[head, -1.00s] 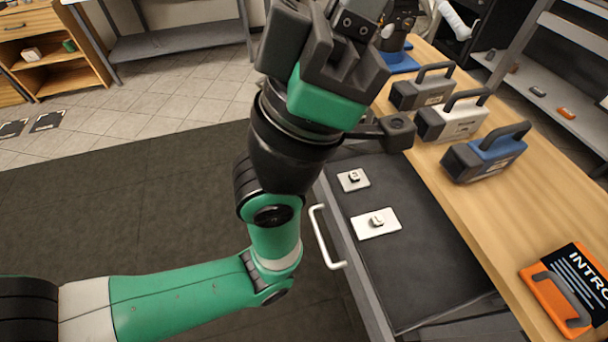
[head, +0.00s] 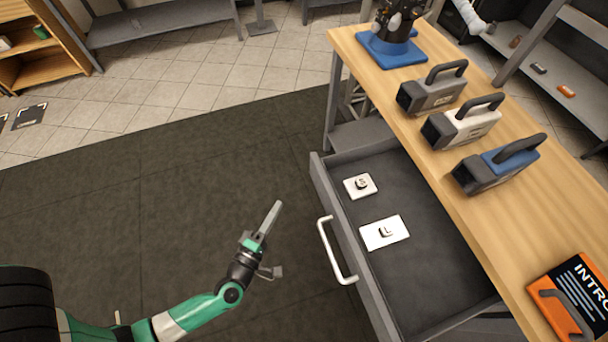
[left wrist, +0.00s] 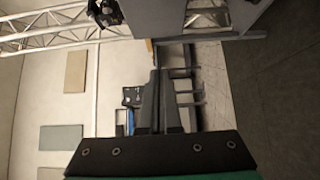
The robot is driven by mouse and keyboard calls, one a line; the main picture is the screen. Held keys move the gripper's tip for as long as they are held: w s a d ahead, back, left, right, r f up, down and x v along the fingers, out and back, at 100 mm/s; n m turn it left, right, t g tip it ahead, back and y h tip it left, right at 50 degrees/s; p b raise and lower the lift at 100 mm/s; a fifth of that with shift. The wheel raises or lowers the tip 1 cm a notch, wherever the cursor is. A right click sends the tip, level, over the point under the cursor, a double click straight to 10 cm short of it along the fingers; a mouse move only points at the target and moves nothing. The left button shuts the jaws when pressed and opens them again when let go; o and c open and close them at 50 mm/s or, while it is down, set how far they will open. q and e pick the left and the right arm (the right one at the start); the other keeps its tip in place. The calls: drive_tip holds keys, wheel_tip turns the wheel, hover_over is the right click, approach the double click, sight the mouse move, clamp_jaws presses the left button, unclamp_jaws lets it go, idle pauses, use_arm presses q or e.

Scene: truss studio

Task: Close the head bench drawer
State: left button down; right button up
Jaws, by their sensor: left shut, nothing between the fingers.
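The bench drawer (head: 408,262) is pulled out from under the wooden bench top (head: 463,201) in the head view. Its white bar handle (head: 331,252) is on the front panel, facing left. My right gripper is in neither view.
On the bench top stand a grey case (head: 420,97), a white case (head: 450,131), a blue case (head: 488,174), an orange-cornered INTRO item (head: 553,318) and a dark device on a blue base (head: 388,53). Dark floor matting (head: 180,215) left of the drawer is clear.

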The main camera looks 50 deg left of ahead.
use_arm(q)
drive_tip(key=b, duration=0.2)
approach(311, 167)
drive_tip(key=w+a, duration=0.1)
drive_tip(key=a, duration=0.3)
drive_tip(key=shift+w+d+f+b, duration=0.1)
drive_tip(key=shift+w+d, duration=0.1)
drive_tip(key=shift+w, duration=0.5)
drive_tip(key=shift+w+d+f+b, duration=0.1)
drive_tip(key=shift+w+d, duration=0.1)
drive_tip(key=shift+w, duration=0.55)
drive_tip(key=shift+w+d+b, duration=0.1)
drive_tip(key=shift+w+d, duration=0.15)
drive_tip(key=shift+w, duration=0.45)
drive_tip(key=shift+w, duration=0.1)
